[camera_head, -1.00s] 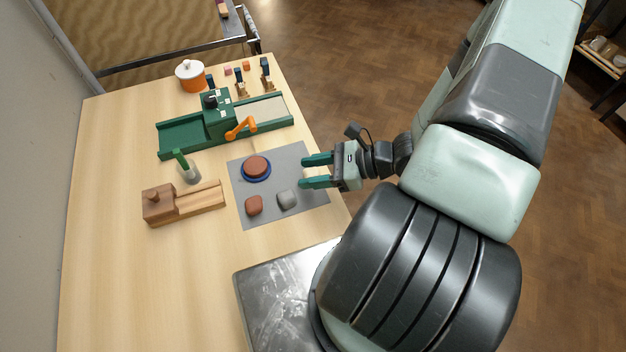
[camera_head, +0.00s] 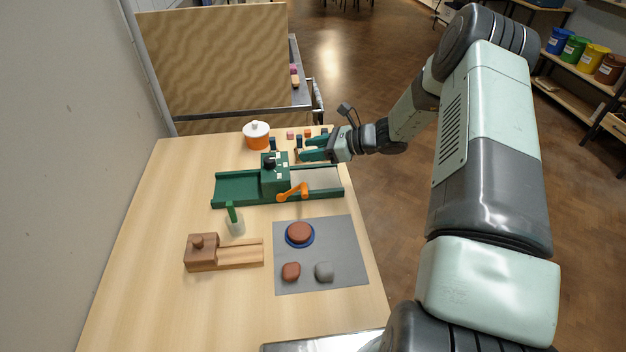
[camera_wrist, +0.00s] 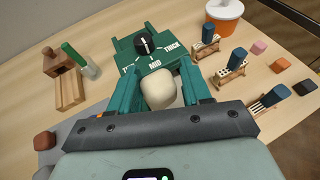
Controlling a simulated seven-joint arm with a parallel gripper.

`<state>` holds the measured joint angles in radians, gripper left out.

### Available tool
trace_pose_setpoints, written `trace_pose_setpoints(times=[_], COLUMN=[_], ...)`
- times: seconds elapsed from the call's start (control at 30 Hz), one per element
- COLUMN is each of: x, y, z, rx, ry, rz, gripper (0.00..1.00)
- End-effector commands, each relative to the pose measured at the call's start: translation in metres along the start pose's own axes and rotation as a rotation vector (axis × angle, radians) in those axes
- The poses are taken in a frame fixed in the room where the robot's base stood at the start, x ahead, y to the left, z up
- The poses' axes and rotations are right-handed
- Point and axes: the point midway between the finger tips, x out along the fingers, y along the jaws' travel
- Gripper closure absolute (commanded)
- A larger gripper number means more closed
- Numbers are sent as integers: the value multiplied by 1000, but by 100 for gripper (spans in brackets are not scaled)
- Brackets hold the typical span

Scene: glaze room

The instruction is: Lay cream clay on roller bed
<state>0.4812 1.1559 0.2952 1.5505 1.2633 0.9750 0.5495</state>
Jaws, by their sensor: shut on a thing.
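My gripper (camera_head: 308,149) is at the far right of the table, in the picture just beyond the bed's right part. In the wrist view my gripper (camera_wrist: 160,84) is shut on the cream clay (camera_wrist: 159,90), a pale rounded lump between the green fingers. The clay cannot be made out in the head view. The green slab roller (camera_head: 275,174) has a thickness dial, which in the wrist view (camera_wrist: 146,43) stands above labels reading MID and THICK. Its roller bed (camera_head: 320,179) has a pale bare surface on the right. The exact height of the clay is unclear.
An orange crank (camera_head: 293,191) sticks out at the roller's front. A grey mat (camera_head: 345,240) holds a reddish lump on a blue disc, plus brown and grey lumps. An orange pot (camera_head: 256,136), small stamps and coloured blocks stand behind. A wooden block tool (camera_head: 202,252) sits left.

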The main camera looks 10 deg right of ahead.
Motion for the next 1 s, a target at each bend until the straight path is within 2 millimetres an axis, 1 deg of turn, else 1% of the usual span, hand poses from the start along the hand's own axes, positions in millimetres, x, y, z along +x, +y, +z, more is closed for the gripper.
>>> trace_pose_setpoints(times=[0.07,0.13,0.17,0.4,0.63,0.8,0.87,1.0], x=[9,14,16,33,40,49,51,51], y=[-7,-10,-11,-11,-11,-11,-11,-12], z=[8,8,6,-33,-51,-74,-78,-78], rx=[-2,0,2,2,1,1,1,-1], ry=[0,1,1,0,0,1,0,0], rz=[2,2,2,2,2,2,2,1], gripper=[83,83,83,83,83,83,83,84])
